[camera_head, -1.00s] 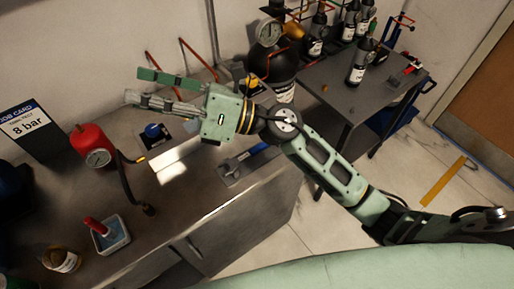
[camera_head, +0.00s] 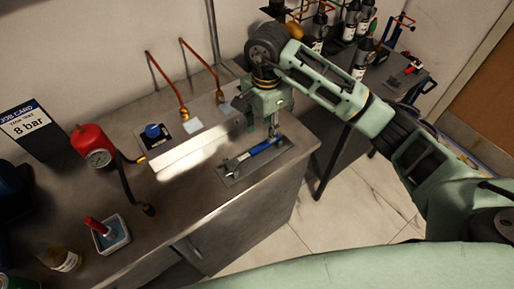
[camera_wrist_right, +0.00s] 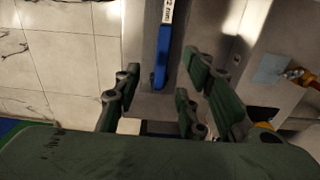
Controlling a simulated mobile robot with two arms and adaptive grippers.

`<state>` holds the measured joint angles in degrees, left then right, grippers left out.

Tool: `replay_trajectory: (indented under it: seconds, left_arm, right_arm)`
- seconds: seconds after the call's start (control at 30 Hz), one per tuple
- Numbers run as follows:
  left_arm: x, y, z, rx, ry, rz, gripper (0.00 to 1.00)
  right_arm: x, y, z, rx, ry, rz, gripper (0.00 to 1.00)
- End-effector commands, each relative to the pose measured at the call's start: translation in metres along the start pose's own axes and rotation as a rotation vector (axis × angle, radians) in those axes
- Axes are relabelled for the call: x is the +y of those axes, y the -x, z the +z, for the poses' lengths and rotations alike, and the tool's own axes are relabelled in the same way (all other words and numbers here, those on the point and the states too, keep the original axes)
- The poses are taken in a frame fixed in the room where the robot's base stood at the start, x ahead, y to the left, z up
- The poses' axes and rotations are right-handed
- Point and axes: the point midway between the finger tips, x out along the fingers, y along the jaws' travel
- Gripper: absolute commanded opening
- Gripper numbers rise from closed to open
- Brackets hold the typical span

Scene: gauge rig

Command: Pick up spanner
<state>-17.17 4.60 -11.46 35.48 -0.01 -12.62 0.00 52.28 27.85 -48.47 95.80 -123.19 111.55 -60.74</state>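The spanner (camera_head: 258,149) has a blue handle and a metal head. It lies on a grey plate (camera_head: 232,178) near the right end of the workbench. My right gripper (camera_head: 273,130) points down above the handle end of the spanner. In the right wrist view the gripper (camera_wrist_right: 160,85) is open and empty, and the blue handle (camera_wrist_right: 162,55) lies ahead between its spread fingers, apparently untouched. The spanner's head is cut off by the top of that view. My left gripper is not in view.
A red gauge unit (camera_head: 93,145) with a hose is at left, near a tray (camera_head: 111,238) holding a red-handled item. The bench's right edge is close to the plate. A job card (camera_head: 30,125) reads 8 bar.

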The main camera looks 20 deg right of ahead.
Motion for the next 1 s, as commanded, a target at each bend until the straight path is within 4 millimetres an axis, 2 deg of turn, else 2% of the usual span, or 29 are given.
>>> replay_trajectory:
  seconds: [0.33, 0.5, 0.77, 1.0]
  left_arm:
    - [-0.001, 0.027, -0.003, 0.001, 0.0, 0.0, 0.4]
    - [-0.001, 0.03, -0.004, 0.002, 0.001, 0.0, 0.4]
    - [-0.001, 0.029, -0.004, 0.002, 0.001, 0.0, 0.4]
    - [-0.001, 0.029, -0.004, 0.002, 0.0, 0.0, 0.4]
  right_arm:
    - [-0.002, -0.04, 0.008, -0.007, -0.001, 0.005, 0.38]
    - [-0.003, -0.061, 0.008, -0.006, 0.001, 0.001, 0.38]
    - [-0.003, -0.065, 0.007, -0.004, 0.001, -0.002, 0.38]
    - [-0.003, -0.065, 0.008, -0.005, 0.001, -0.002, 0.17]
